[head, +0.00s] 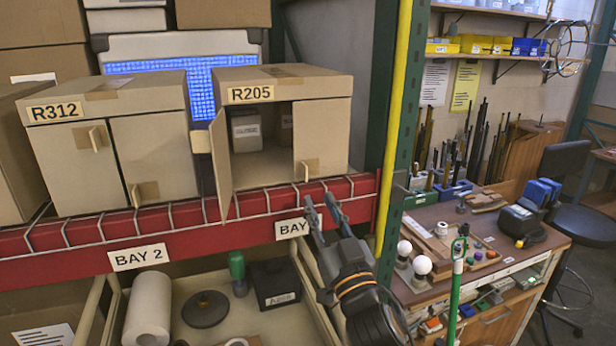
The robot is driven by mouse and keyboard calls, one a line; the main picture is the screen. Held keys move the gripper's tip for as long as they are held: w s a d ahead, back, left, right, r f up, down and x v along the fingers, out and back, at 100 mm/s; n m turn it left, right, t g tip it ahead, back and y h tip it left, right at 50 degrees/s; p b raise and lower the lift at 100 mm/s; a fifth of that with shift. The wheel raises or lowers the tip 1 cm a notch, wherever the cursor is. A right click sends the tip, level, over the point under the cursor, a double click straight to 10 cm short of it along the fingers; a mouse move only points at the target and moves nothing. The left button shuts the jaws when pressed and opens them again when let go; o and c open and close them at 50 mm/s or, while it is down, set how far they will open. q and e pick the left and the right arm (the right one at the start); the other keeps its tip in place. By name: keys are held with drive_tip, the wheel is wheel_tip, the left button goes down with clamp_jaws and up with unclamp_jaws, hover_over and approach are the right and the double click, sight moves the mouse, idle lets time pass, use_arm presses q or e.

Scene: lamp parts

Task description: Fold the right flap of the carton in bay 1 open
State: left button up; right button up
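The carton R205 (335,86) stands on the red shelf above a sign (291,228) reading "BAY", its number hidden behind my gripper. Its left flap (220,165) is swung open toward me. Its right flap (322,135) is closed across the right half of the front, with a small tab (307,169) near its lower left edge. Small boxes (246,131) show inside through the open left half. My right gripper (321,199) is open and empty, with its two fingers apart. It is below the right flap, in front of the shelf edge. My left gripper is not in view.
A closed carton R312 (155,135) stands to the left above the BAY 2 sign (139,257). The red shelf beam (185,241) with wire decking runs below the cartons. A green post (402,130) with a yellow strip rises to the right. A workbench (540,245) stands beyond.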

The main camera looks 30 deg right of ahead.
sight(307, 176)
drive_tip(key=x, duration=0.2)
drive_tip(key=p+x, duration=0.1)
drive_tip(key=x, duration=0.1)
drive_tip(key=p+x, duration=0.1)
drive_tip(key=x, duration=0.1)
drive_tip(key=shift+w+r, duration=0.2)
drive_tip(key=shift+r, duration=0.2)
drive_tip(key=shift+w+d+r, duration=0.1)
drive_tip(key=shift+w+d, duration=0.05)
drive_tip(key=shift+w, duration=0.55)
drive_tip(key=shift+c, duration=0.3)
clamp_jaws()
